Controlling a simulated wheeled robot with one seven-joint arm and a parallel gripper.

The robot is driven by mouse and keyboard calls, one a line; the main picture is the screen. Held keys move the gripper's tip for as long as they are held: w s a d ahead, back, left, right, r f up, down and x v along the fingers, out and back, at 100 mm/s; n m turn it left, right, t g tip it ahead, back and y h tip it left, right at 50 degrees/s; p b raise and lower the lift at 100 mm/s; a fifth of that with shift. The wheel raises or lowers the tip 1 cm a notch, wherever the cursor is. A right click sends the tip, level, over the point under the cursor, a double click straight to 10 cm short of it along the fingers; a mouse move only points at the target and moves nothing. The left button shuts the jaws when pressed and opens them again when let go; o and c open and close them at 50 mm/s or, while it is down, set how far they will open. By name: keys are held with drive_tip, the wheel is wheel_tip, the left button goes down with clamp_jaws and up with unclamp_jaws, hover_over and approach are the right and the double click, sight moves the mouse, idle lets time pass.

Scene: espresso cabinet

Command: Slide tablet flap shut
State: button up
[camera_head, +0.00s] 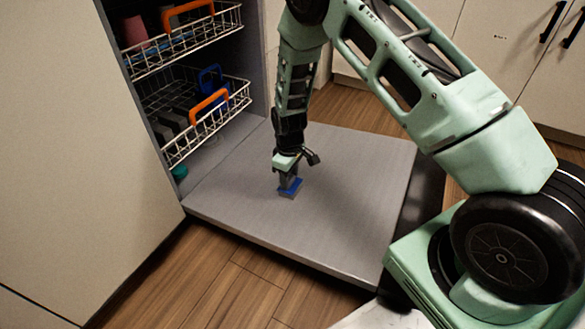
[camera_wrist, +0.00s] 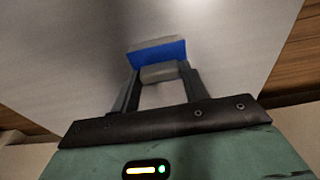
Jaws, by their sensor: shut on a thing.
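The small tablet flap (camera_wrist: 157,53) is blue with grey parts, on the inner face of the open dishwasher door. In the head view the flap (camera_head: 291,189) sits near the middle of the door, right below my gripper (camera_head: 288,178). In the wrist view my gripper (camera_wrist: 158,74) has a finger on each side of a grey block at the flap's near edge and is shut on it. The blue band lies just beyond the fingertips. The fingers hide part of the flap, and I cannot tell how far it is slid.
The grey dishwasher door (camera_head: 345,225) lies open and flat, otherwise bare. Two wire racks with orange handles, the upper (camera_head: 190,38) and the lower (camera_head: 206,118), stand at the upper left. A cream cabinet panel (camera_head: 75,130) is at the left. Wooden floor (camera_head: 225,285) surrounds the door.

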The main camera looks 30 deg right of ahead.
drive_tip(key=shift+s+a, duration=0.15)
drive_tip(key=shift+a, duration=0.1)
drive_tip(key=o, duration=1.4)
drive_tip(key=shift+r, duration=0.4)
wheel_tip(320, 180, up, 17)
drive_tip(key=p, duration=0.8)
drive_tip(key=shift+f, duration=0.2)
